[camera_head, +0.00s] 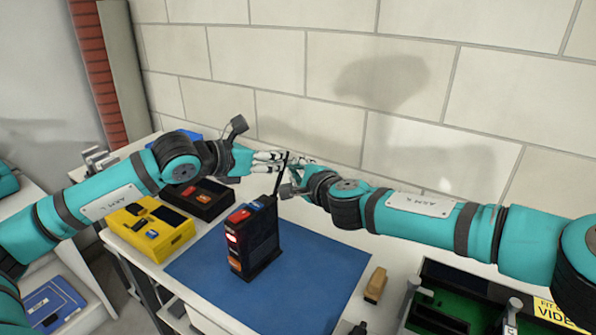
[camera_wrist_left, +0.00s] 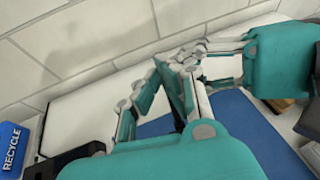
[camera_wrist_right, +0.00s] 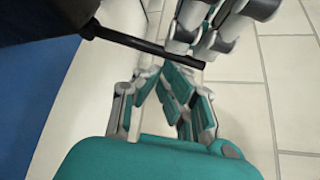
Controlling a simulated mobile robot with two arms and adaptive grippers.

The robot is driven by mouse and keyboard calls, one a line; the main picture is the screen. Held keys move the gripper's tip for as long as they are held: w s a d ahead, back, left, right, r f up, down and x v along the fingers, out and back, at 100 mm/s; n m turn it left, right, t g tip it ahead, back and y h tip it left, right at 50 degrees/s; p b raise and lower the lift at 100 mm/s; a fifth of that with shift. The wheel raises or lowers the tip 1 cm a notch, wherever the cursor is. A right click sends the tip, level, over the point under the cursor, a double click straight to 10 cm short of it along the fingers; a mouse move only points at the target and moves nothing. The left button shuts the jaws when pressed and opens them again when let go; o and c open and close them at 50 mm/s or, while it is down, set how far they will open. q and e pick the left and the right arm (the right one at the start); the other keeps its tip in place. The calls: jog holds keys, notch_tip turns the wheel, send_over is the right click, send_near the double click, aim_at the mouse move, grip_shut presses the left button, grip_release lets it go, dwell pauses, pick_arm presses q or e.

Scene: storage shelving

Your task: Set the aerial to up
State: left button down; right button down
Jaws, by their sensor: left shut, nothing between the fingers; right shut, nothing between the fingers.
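A black radio-like device (camera_head: 253,245) with red and blue parts on top stands on a blue mat (camera_head: 205,262). Its thin black aerial (camera_head: 279,181) points steeply upward in the head view, leaning slightly right. My left gripper (camera_head: 288,159) is shut and empty near the aerial's top. My right gripper (camera_head: 289,189) is shut and empty close beside the aerial, on its right. I cannot tell whether either gripper touches it.
A green-lined case (camera_head: 429,318) is at lower right. A blue RECYCLE bin (camera_wrist_left: 13,147) and the wall are behind.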

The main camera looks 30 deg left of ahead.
jog(key=shift+s+a+r, duration=0.2)
jog(key=shift+s, duration=0.15)
pick_arm(q)
jog(key=c, duration=1.4)
grip_release()
